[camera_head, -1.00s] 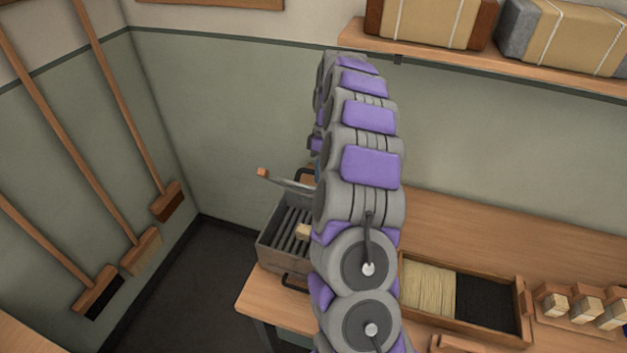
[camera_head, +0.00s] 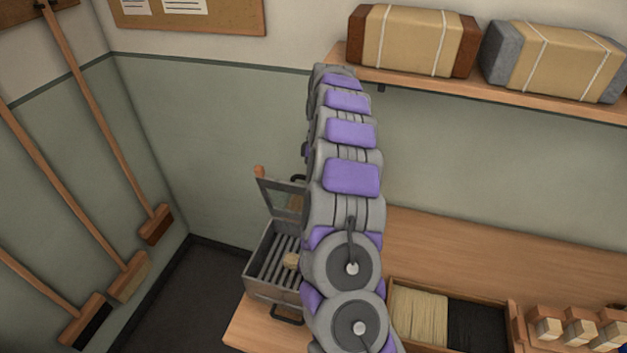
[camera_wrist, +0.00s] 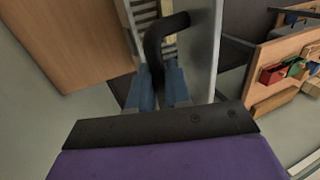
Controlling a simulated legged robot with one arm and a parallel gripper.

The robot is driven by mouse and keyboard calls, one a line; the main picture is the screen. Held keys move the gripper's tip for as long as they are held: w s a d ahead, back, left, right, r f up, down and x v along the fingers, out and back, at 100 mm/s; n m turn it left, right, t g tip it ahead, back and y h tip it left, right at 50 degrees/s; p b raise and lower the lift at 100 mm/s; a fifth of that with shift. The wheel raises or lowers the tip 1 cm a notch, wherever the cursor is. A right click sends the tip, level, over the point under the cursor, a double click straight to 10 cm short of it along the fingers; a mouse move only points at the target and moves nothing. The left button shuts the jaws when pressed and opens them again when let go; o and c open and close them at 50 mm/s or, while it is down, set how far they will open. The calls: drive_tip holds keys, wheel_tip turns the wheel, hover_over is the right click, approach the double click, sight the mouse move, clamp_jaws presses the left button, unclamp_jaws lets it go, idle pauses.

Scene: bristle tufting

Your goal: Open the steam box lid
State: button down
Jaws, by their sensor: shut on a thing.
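The steam box (camera_head: 250,278) is a grey metal box with slats inside, at the left end of the bench, partly hidden by my arm. In the head view, my arm hides the gripper.
A tray (camera_head: 512,325) of pale and black bristles sits right of my arm on the bench (camera_head: 450,240). Small wooden blocks (camera_head: 580,332) stand farther right. A shelf (camera_head: 500,95) with wrapped bundles is above. Brooms (camera_head: 110,130) hang on the left wall.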

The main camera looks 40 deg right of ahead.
drive_tip(key=c, duration=1.5)
unclamp_jaws()
drive_tip(key=shift+s+d+f, duration=0.1)
drive_tip(key=shift+s+f, duration=0.15)
drive_tip(key=shift+f, duration=0.4)
drive_tip(key=shift+o, duration=1.3)
drive_tip(key=shift+w+d+f, duration=0.25)
drive_tip(key=shift+w+d, duration=0.05)
drive_tip(key=shift+w, duration=0.3)
drive_tip(key=shift+o, duration=0.7)
drive_tip(key=shift+d+r, duration=0.1)
drive_tip(key=shift+d, duration=0.05)
drive_tip(key=shift+s+a+r, duration=0.1)
drive_tip(key=shift+a+r, duration=0.45)
drive_tip(key=shift+a, duration=0.05)
drive_tip(key=v, duration=0.3)
drive_tip(key=shift+s+a+r+p, duration=0.2)
drive_tip(key=shift+s+r+p, duration=0.05)
drive_tip(key=shift+s+p, duration=0.1)
drive_tip(key=s+a, duration=0.3)
drive_tip(key=s, duration=0.4)
drive_tip(key=s+a+r, duration=0.1)
drive_tip(key=s+a, duration=0.3)
drive_tip(key=s, duration=0.3)
drive_tip(key=shift+s+r, duration=0.1)
drive_tip(key=shift+r, duration=0.05)
